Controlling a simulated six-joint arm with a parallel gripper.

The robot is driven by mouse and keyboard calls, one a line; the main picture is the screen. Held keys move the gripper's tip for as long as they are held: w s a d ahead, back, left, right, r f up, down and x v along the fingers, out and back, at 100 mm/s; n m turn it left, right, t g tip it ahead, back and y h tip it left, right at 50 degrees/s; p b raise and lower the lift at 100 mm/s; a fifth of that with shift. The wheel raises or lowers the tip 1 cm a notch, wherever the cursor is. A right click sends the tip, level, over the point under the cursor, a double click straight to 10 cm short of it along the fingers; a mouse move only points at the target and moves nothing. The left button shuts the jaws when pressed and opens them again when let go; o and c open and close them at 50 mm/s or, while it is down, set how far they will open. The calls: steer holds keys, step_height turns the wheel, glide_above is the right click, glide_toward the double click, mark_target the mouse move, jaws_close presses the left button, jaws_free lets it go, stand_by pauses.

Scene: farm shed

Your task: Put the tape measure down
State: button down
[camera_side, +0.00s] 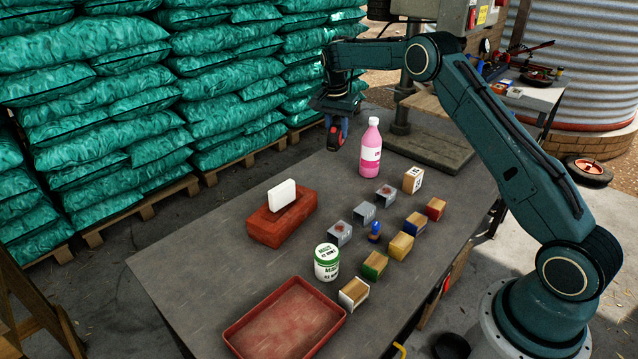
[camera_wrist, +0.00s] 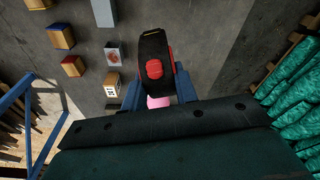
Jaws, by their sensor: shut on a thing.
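The tape measure (camera_side: 335,142), red and dark, hangs below my gripper (camera_side: 338,114) near the table's far left edge in the side view. In the wrist view the tape measure (camera_wrist: 154,46) is black with a red round patch. My gripper (camera_wrist: 157,92) is shut on it, with a blue finger on each side. The tape measure looks to be above the grey table (camera_side: 215,245), but how high I cannot tell. The pink bottle (camera_side: 370,150) stands upright to its right in the side view; a bit of pink (camera_wrist: 159,102) shows between the fingers.
Several small blocks (camera_side: 402,245) stand in rows along the table's right part. A red brick (camera_side: 282,224) with a white piece on top, a white-green jar (camera_side: 326,262) and a red tray (camera_side: 240,335) are nearer the camera. Green sacks (camera_side: 220,90) are stacked beyond the left edge.

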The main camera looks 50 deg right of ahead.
steer(key=s+a+n+t+y, duration=0.2)
steer(key=a+n, duration=1.3)
steer(key=a, duration=2.5)
steer(key=shift+g, duration=0.3)
steer(key=f, duration=0.6)
steer(key=s+f, duration=0.1)
steer(key=f, duration=1.2)
steer(key=shift+s+d+f, duration=0.15)
steer(key=shift+d+f, duration=0.05)
steer(key=shift+f, duration=0.15)
steer(key=shift+f, duration=0.1)
steer(key=c, duration=1.1)
jaws_free()
steer(key=shift+f, duration=0.1)
steer(key=shift+s+r, duration=0.3)
steer(key=shift+r, duration=1.75)
steer(key=shift+s+r, duration=0.35)
steer(key=shift+r, duration=1.65)
steer(key=shift+s+r, duration=0.3)
steer(key=shift+r, duration=1.75)
